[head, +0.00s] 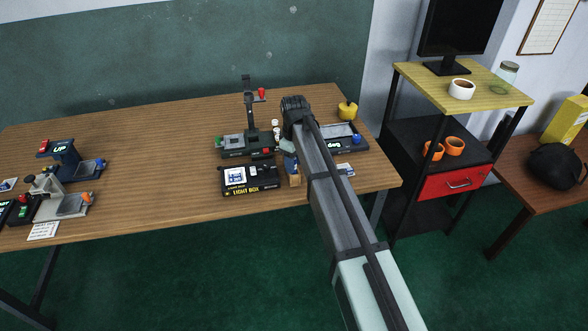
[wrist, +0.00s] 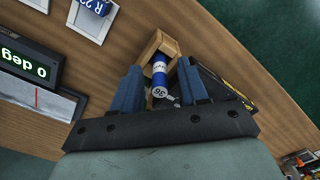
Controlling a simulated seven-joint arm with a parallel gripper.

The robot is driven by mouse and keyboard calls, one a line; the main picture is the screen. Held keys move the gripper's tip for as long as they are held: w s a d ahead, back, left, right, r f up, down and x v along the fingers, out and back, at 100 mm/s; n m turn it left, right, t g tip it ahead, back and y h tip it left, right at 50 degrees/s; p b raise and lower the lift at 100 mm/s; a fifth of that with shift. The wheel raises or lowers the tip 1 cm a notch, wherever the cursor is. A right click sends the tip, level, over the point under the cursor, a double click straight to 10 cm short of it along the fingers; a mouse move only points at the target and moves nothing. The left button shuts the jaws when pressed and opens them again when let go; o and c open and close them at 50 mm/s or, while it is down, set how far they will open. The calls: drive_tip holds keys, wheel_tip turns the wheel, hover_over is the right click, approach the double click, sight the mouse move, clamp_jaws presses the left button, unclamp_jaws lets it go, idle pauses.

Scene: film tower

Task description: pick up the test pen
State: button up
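My gripper (wrist: 162,85) is open, with its two blue fingers apart in the wrist view. Between the fingers is a short blue cylinder (wrist: 160,64) with a white end marked "36". It stands against or in a small wooden holder (wrist: 153,45), and gaps seem to show beside it. I cannot tell whether this cylinder is the test pen; no other clear pen shape shows. In the head view the gripper (head: 290,165) is over the wooden holder (head: 294,181), right of the light box, and my arm hides part of this area.
The black light box (head: 250,180) stands just left of the holder. A stand with an upright post (head: 249,110) is behind it. A tray device with a "deg" display (head: 345,137) and a yellow pot (head: 347,110) are at the right. The table's middle left is clear.

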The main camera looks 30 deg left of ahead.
clamp_jaws()
idle(0.3)
drive_tip(key=shift+r, duration=0.55)
wheel_tip(320, 180, up, 8)
drive_tip(key=shift+f, duration=0.2)
drive_tip(key=s+a, duration=0.6)
drive_tip(key=a, duration=0.2)
drive_tip(key=s+a, duration=0.6)
drive_tip(key=a, duration=0.3)
drive_tip(key=shift+a, duration=0.2)
